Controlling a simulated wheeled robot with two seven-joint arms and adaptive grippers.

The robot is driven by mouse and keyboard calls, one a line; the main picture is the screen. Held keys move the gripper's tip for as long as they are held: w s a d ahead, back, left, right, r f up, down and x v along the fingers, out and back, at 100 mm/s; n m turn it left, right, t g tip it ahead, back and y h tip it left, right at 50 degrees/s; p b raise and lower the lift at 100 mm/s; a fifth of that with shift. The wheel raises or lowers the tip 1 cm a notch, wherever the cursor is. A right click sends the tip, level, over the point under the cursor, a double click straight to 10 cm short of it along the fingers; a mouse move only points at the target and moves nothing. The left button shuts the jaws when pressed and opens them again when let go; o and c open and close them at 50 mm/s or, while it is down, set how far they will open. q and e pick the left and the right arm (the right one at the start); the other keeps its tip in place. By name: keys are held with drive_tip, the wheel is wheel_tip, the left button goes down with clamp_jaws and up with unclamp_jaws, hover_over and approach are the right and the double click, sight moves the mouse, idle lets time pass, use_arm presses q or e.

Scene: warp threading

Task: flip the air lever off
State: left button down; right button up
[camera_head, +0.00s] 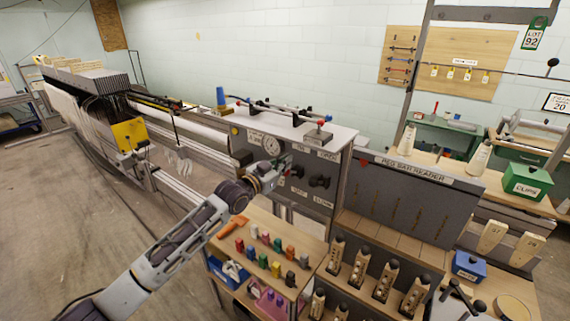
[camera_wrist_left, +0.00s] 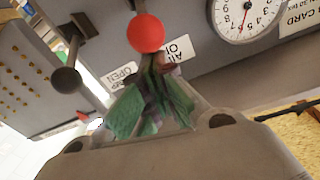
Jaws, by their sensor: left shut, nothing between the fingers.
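The air lever shows in the left wrist view as a red ball knob (camera_wrist_left: 146,33) on the grey control panel (camera_wrist_left: 190,75). A white label starting "AIR O" (camera_wrist_left: 178,49) is next to it, partly hidden by my fingers. My left gripper (camera_wrist_left: 160,65) has green fingertips, closed together and empty, just below the red knob in that view. I cannot tell whether they touch the lever. In the head view my left gripper (camera_head: 284,163) is in front of the control panel (camera_head: 325,168), below its round gauge (camera_head: 271,145), and hides the lever. My right gripper is not in view.
A black ball-ended lever (camera_wrist_left: 66,80) stands near an "OPEN" label (camera_wrist_left: 123,75) in the wrist view. Dark knobs (camera_head: 319,181) are right of my gripper in the head view. Below is a shelf with several coloured pegs (camera_head: 265,250). The bar reader panel (camera_head: 405,200) stands to the right.

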use_arm(q)
drive_tip(key=shift+f, duration=0.15)
drive_tip(key=shift+s+a+f+b, duration=0.1)
drive_tip(key=shift+s+b, duration=0.05)
drive_tip(key=shift+b, duration=0.4)
drive_tip(key=shift+s+f+t+b, duration=0.2)
drive_tip(key=shift+t+b, duration=0.1)
drive_tip(key=shift+b, duration=0.15)
drive_tip(key=shift+h, duration=0.3)
